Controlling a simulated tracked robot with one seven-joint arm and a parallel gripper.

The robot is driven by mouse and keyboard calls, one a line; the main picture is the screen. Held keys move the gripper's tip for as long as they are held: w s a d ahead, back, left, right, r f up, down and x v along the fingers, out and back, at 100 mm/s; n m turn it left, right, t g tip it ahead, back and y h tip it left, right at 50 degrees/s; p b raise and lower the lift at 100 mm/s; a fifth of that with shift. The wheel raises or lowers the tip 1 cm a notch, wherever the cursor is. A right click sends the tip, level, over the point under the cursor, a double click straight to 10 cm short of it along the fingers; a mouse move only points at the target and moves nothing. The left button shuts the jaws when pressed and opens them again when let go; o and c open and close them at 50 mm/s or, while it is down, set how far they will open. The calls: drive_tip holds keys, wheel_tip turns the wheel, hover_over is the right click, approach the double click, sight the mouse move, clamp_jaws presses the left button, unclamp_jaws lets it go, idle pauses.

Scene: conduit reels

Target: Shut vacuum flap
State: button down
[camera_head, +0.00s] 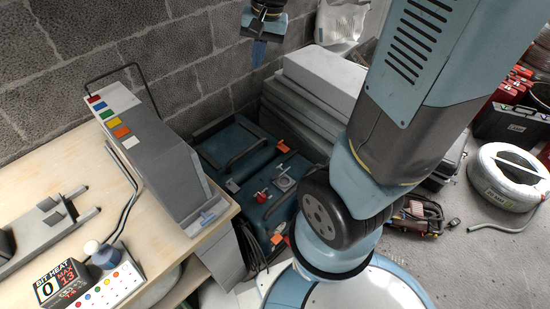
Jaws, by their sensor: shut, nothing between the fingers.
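My gripper (259,50) hangs at the top centre, pointing down in front of the block wall, with its fingers together and nothing visible between them. A dark teal machine (232,152) with a black handle stands on the floor below it, right of the bench. Its lower front part carries a red knob (261,196), a grey round fitting (285,183) and orange tags. It may be the vacuum. I cannot tell which part is the flap or whether it is open. My gripper is well above the machine and apart from it. My arm hides some of the area to its right.
A wooden bench (40,172) at left holds a grey case (165,165) with coloured squares, a metal fixture and a "BIT HEAT" counter (62,284). Grey slabs (322,80) are stacked behind the machine. A white coiled reel (507,178) and red cases lie at right on open floor.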

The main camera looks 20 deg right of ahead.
drive_tip(key=w+f+m+g, duration=0.15)
drive_tip(key=w+f, duration=0.25)
drive_tip(key=f, duration=0.5)
drive_tip(key=w+f+m+g, duration=0.1)
drive_tip(key=w+f+m, duration=0.2)
drive_tip(key=w+f, duration=0.35)
drive_tip(key=d+f+m+g+h, duration=0.2)
drive_tip(key=d+f+m+h, duration=0.15)
drive_tip(key=f, duration=1.55)
drive_tip(key=s+d+f, duration=0.3)
drive_tip(key=s+f, duration=0.3)
drive_tip(key=f, duration=0.5)
drive_tip(key=shift+s+f+m+y, duration=0.2)
drive_tip(key=shift+f+m+y, duration=0.05)
drive_tip(key=shift+m+y, duration=0.1)
